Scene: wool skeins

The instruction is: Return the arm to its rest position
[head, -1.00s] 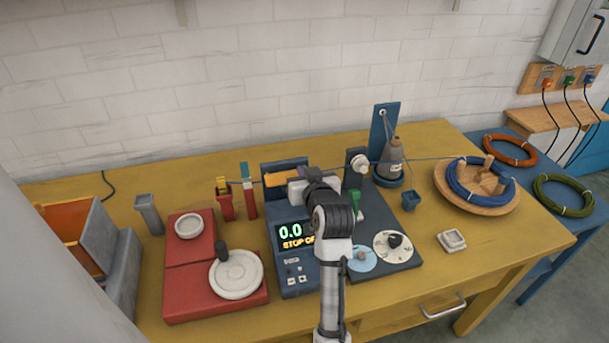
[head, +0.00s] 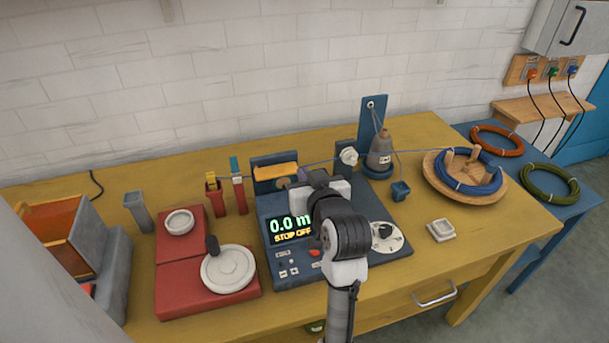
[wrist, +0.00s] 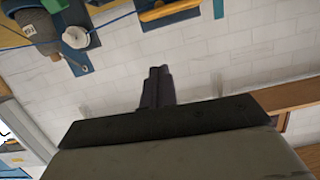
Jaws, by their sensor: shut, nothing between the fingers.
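My gripper (wrist: 157,80) is shut and empty; its two dark fingers lie together in the wrist view, with the white brick wall behind them. In the head view my arm (head: 347,240) reaches up from the bottom edge over the blue winding machine (head: 286,270). The arm hides part of that machine, and the fingers are hard to make out there. The machine's display reads 0.0 and STOP OFF.
A wooden holder (head: 437,188) with a blue skein (head: 463,184) stands right. A grey cone (head: 380,152), a small blue cup (head: 400,191) and a white dish (head: 441,231) are nearby. Red scales (head: 185,292) stand left. A blue strand crosses behind the arm.

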